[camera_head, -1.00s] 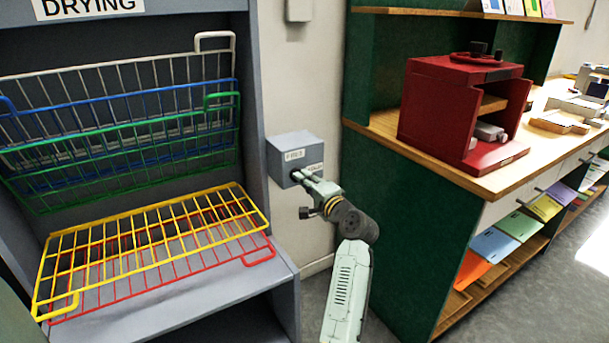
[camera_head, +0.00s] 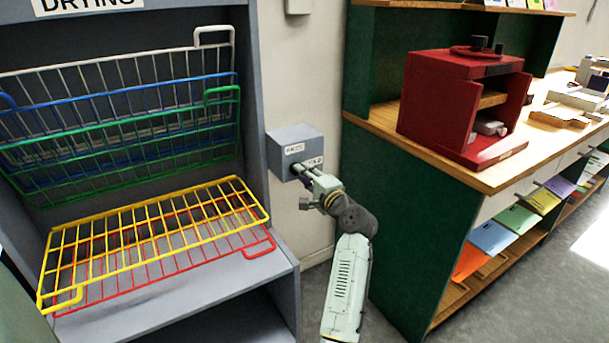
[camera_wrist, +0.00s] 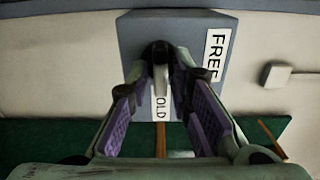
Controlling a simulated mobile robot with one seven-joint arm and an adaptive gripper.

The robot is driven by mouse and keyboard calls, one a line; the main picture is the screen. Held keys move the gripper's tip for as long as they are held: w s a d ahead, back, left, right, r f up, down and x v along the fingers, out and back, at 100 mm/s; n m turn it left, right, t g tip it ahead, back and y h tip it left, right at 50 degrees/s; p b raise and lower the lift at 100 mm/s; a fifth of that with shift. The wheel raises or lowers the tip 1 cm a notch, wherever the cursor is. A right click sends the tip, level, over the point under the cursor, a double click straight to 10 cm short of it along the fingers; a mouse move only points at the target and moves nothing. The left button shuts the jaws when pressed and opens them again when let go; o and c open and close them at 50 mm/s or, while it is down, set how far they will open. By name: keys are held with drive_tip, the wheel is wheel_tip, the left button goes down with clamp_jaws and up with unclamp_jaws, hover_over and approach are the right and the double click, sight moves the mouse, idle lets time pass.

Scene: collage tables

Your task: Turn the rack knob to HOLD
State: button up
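The grey knob box (camera_head: 284,138) is on the wall right of the rack, with a FREE label (camera_head: 294,149) and a HOLD label (camera_head: 313,162). In the wrist view the dark knob (camera_wrist: 158,53) has a pale bar (camera_wrist: 161,80) over the start of the partly hidden HOLD label (camera_wrist: 160,108); the FREE label (camera_wrist: 216,57) is to the right. My gripper (camera_head: 298,170) is at the box front. In the wrist view my gripper (camera_wrist: 159,78) has its fingertips on both sides of the knob, with a gap between them. Contact with the knob is unclear.
The drying rack (camera_head: 254,110) with coloured wire shelves stands close on the left. A wooden counter (camera_head: 390,130) with a green side and a red cabinet (camera_head: 445,100) is on the right. Bare wall and floor lie between them.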

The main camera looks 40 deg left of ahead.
drive_tip(key=shift+o, duration=1)
drive_tip(key=v, duration=1.2)
